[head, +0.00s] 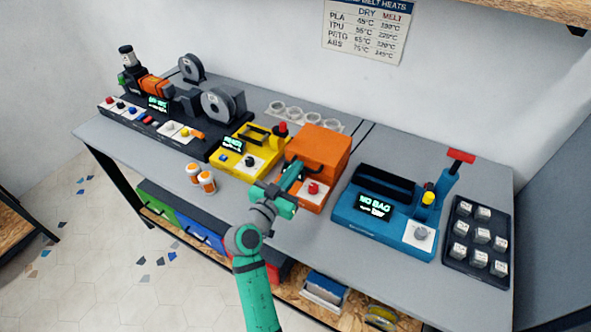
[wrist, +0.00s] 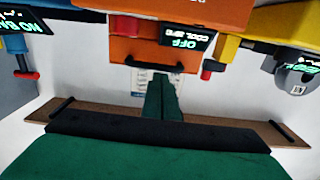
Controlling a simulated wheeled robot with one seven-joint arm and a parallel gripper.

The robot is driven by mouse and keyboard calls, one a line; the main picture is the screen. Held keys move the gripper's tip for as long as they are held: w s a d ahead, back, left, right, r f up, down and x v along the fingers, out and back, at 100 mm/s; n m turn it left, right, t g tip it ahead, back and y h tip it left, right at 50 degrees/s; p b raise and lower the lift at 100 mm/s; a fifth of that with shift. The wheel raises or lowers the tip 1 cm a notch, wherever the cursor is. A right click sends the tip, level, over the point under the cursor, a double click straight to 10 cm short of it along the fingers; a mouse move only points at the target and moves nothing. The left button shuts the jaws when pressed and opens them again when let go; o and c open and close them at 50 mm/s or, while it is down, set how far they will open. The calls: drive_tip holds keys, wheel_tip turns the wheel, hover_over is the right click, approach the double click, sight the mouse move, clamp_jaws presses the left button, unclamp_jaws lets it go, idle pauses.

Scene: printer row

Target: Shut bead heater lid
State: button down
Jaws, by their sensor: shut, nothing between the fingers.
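The bead heater is an orange box (head: 320,145) in the middle of the bench in the head view. A dark handle is on its front, and its front panel carries a red knob (head: 313,189). In the wrist view, which is upside down, its orange front (wrist: 222,55) shows a dark handle (wrist: 155,66) and a display reading OFF (wrist: 187,38). I cannot tell how far its lid stands open. My green gripper (head: 296,168) is shut and empty, in front of the heater near the handle. Its closed fingers (wrist: 160,88) also show in the wrist view; contact is unclear.
A yellow machine (head: 232,163) stands close on the heater's left, a blue machine (head: 385,222) on its right. A dark tray of small blocks (head: 478,240) is at far right. A shelf (head: 530,8) overhangs the back.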

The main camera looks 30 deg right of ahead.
drive_tip(key=f+v, duration=0.1)
drive_tip(key=v, duration=0.8)
drive_tip(key=shift+f, duration=0.25)
